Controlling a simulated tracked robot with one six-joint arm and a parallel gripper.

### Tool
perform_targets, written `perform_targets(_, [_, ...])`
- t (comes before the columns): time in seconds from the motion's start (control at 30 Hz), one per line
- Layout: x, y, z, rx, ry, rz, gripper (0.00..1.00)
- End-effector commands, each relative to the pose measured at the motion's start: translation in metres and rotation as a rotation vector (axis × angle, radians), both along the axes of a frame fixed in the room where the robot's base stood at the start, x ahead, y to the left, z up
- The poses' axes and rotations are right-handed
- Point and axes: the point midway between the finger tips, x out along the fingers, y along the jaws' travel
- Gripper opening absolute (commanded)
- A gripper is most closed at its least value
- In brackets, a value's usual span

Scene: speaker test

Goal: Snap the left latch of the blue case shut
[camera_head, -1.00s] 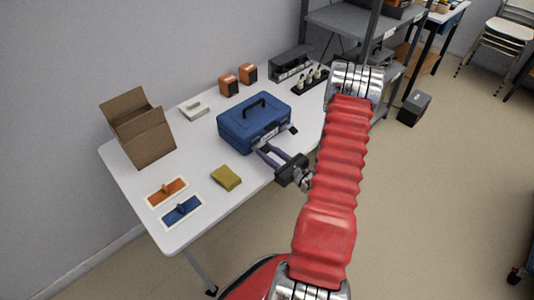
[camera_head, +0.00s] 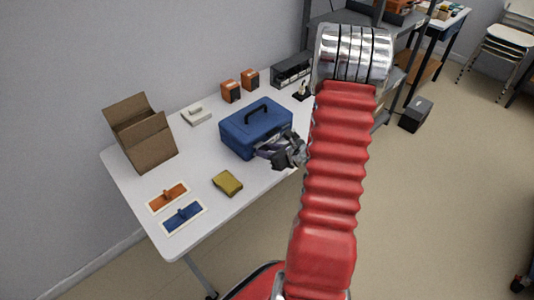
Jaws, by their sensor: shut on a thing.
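The blue case (camera_head: 241,137) stands with its lid down on the white table, its dark handle (camera_head: 256,110) on top. My gripper (camera_head: 262,150) is at the front face of the case, right of its middle, with its fingers pointing left. It is shut on a part at the case's front. The fingers hide the latches there, so I cannot tell which part is between them or how the left latch stands.
On the white table (camera_head: 211,209), a yellow sponge-like block (camera_head: 227,183) lies in front of the case. Orange (camera_head: 168,196) and blue (camera_head: 183,216) panels lie front left. A cardboard box (camera_head: 141,134) stands left, two orange boxes (camera_head: 240,86) behind. My red arm covers the right side.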

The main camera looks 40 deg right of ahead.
Motion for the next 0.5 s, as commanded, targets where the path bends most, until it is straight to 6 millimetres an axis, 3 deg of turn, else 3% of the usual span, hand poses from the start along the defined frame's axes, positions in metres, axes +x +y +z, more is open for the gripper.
perform_targets(0.5, [0.0055,-0.0003,0.0043,-0.004,0.085,0.000,0.05])
